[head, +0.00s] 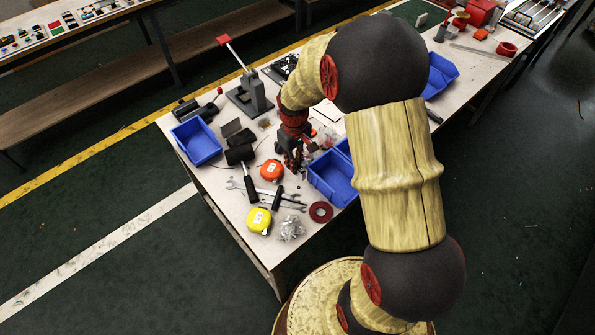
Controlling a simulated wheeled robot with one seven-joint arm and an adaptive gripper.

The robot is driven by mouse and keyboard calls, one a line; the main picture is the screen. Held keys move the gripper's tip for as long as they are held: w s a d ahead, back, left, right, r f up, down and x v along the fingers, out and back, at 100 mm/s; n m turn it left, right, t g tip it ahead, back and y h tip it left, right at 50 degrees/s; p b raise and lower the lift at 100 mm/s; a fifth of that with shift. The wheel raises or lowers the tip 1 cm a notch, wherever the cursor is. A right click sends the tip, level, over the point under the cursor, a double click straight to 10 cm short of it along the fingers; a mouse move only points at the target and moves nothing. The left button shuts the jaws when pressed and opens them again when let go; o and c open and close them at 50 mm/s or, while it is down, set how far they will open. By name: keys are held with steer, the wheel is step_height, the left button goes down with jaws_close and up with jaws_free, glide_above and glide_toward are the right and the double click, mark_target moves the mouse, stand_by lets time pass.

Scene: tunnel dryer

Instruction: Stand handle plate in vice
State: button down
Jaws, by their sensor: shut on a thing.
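My gripper (294,164) is low over the workbench, left of the middle blue bin, with its fingers pointing down. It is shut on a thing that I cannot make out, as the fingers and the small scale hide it. A dark grey device that looks like the vice (190,109) sits at the bench's back left, with a bar and knob at its right. My gripper is right of it and nearer the front edge, well apart from it. I cannot pick out the handle plate for certain. A dark flat plate (231,128) lies just right of the left blue bin.
Space around my gripper is cluttered.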

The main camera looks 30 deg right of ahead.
steer(key=shift+d+f, duration=0.2)
steer(key=shift+f, duration=0.05)
steer(key=shift+s+d+f+b, duration=0.1)
steer(key=shift+f+b, duration=0.4)
steer(key=shift+f, duration=0.4)
steer(key=shift+s+d+f+b, duration=0.1)
steer(key=shift+f+b, duration=0.35)
steer(key=shift+f, duration=0.4)
steer(key=shift+f, duration=0.15)
steer(key=c, duration=1.8)
jaws_free()
steer(key=shift+c, duration=0.2)
